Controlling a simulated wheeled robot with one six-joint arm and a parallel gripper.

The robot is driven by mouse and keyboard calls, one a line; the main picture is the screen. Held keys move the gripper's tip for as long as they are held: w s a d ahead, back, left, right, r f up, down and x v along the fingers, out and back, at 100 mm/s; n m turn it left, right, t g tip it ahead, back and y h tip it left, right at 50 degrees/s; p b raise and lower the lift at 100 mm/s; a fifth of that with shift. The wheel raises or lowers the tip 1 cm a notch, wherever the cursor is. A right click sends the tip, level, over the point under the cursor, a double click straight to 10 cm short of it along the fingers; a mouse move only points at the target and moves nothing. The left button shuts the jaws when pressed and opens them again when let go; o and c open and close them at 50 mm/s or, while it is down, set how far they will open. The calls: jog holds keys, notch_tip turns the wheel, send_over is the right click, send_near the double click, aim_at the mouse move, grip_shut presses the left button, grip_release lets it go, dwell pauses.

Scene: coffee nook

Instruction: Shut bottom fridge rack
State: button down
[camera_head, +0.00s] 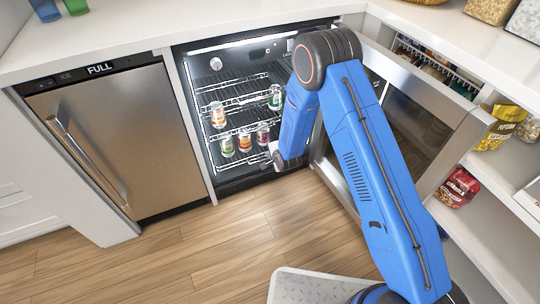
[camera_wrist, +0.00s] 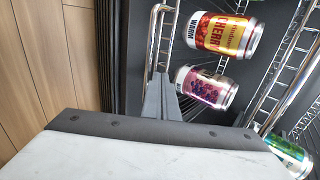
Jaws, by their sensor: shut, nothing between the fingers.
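The bottom fridge rack (camera_head: 236,160) is a wire shelf low inside the open fridge (camera_head: 203,72). It holds a green-yellow can (camera_head: 226,147), a red-yellow cherry can (camera_head: 244,141) and a purple can (camera_head: 263,134). How far the rack stands out is hard to tell. In the wrist view my gripper (camera_wrist: 161,82) is shut and empty, with its fingertips close to the rack's front rail (camera_wrist: 155,45). Contact cannot be told. The cherry can (camera_wrist: 225,33) and purple can (camera_wrist: 207,88) lie beyond the rail. In the head view my arm hides the fingertips.
A higher wire rack (camera_head: 240,103) holds an orange can (camera_head: 217,115) and a green can (camera_head: 275,98). The fridge door (camera_head: 425,100) is swung open at right, behind my arm. A closed ice maker (camera_head: 105,130) stands left. The wooden floor (camera_head: 235,235) in front is clear.

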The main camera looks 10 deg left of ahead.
jog(key=w+a, duration=0.1)
jog(key=w, duration=0.1)
jog(key=w+a, duration=0.1)
jog(key=w, duration=0.1)
jog(key=shift+a, duration=0.3)
jog(key=shift+w+a, duration=0.15)
jog(key=shift+w, duration=0.05)
jog(key=shift+r, duration=0.1)
